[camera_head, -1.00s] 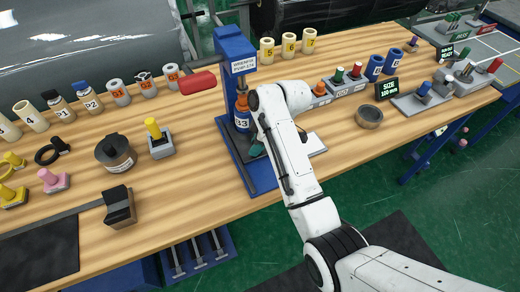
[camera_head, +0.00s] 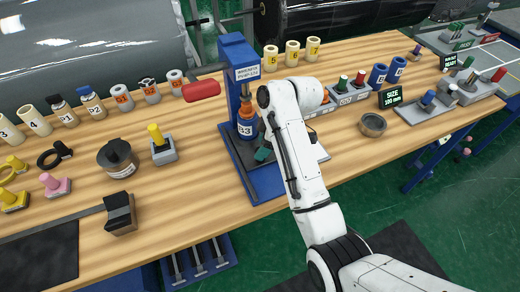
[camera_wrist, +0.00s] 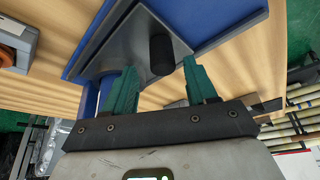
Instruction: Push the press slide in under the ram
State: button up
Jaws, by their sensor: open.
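The blue press (camera_head: 238,58) with a red lever handle (camera_head: 201,90) stands on the wooden bench. The grey slide plate (camera_head: 316,153) shows partly behind my arm; in the wrist view the grey plate (camera_wrist: 120,48) carries an upright black knob (camera_wrist: 161,55). My gripper (camera_wrist: 160,88) is open and empty, its teal fingers spread to either side of the knob's line, with the knob just beyond the tips. In the head view, only a teal finger (camera_head: 263,154) shows; my arm hides the rest.
Numbered cream sleeves (camera_head: 292,53) stand behind the press. A grey block with coloured pegs (camera_head: 348,92), a round bowl (camera_head: 372,125) and a size display (camera_head: 390,97) are to the right. A grey holder with a yellow peg (camera_head: 163,150) is to the left.

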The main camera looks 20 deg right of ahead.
jog(key=p+v, duration=0.1)
jog(key=v, duration=0.6)
jog(key=shift+r, duration=0.2)
jog(key=shift+s+d, duration=0.1)
jog(key=shift+d, duration=0.05)
jog(key=s+f, duration=0.2)
jog(key=s+f+m, duration=0.1)
jog(key=s+f, duration=0.1)
jog(key=s+d+f+m, duration=0.1)
jog(key=s+f, duration=0.1)
jog(key=shift+h, duration=0.4)
jog(key=s+d+f+m+h, duration=0.1)
jog(key=s+f+m, duration=0.2)
jog(key=s, duration=0.6)
jog(key=s+d+f+m+g+h, duration=0.1)
jog(key=s+f+m, duration=0.2)
jog(key=s, duration=0.6)
jog(key=s+d+f+m+h, duration=0.1)
jog(key=s+f+m, duration=0.2)
jog(key=s, duration=0.7)
jog(key=shift+d+m+b, duration=0.2)
jog(key=shift+m+b, duration=0.15)
jog(key=shift+m, duration=0.15)
